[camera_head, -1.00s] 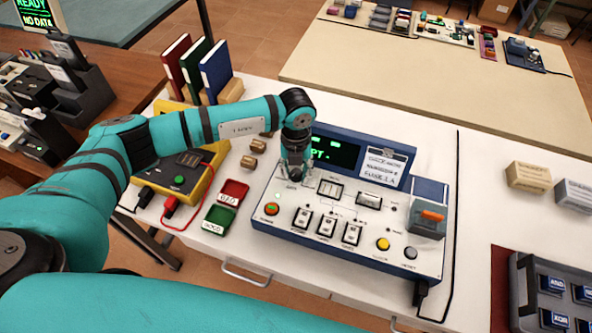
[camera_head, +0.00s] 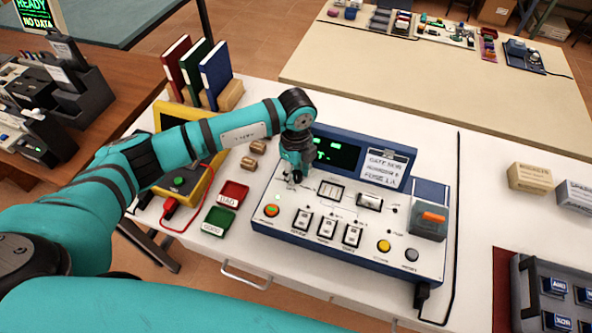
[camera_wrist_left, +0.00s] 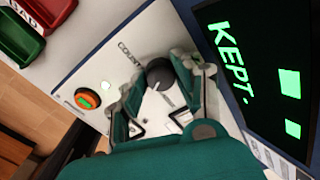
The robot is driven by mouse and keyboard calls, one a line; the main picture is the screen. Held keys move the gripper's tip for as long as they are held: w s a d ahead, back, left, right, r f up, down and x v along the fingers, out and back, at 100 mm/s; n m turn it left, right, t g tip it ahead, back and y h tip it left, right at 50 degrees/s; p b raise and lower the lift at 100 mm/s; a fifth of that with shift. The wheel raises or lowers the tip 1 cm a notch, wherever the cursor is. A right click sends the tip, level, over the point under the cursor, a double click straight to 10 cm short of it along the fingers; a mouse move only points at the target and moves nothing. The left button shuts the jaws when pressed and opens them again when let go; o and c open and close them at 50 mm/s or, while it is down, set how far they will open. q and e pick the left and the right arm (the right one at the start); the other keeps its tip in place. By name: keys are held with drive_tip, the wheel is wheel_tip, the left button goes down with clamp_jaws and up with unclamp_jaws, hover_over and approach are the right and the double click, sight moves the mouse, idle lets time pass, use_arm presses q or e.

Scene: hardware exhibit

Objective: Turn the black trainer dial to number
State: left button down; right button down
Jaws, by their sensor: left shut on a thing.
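The white trainer panel (camera_head: 285,228) with blue sides stands on the white table. Its black dial (camera_wrist_left: 160,73) shows in the left wrist view, near the printed word COUNT. In the head view my left gripper hides the dial. My left gripper (camera_head: 296,173) reaches down onto the upper left of the panel. In the left wrist view its two fingers (camera_wrist_left: 160,92) are on either side of the dial, shut on it. The dial's exact pointer setting cannot be read. The trainer's dark screen (camera_wrist_left: 262,80) reads KEPT. in green, with two green blocks. My right gripper is not in view.
A round orange-rimmed button with a green centre (camera_wrist_left: 87,98) sits close to the gripper. Red (camera_head: 233,193) and green (camera_head: 218,221) trays lie left of the trainer. A yellow meter (camera_head: 210,160) and upright books (camera_head: 215,72) stand behind my left arm.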

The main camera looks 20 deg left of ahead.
sight(296, 174)
use_arm(q)
drive_tip(key=shift+r+n, duration=0.1)
drive_tip(key=shift+n, duration=1.7)
drive_tip(key=shift+w, duration=0.1)
drive_tip(key=c, duration=0.9)
unclamp_jaws()
drive_tip(key=shift+c, duration=0.2)
wheel_tip(296, 174, up, 12)
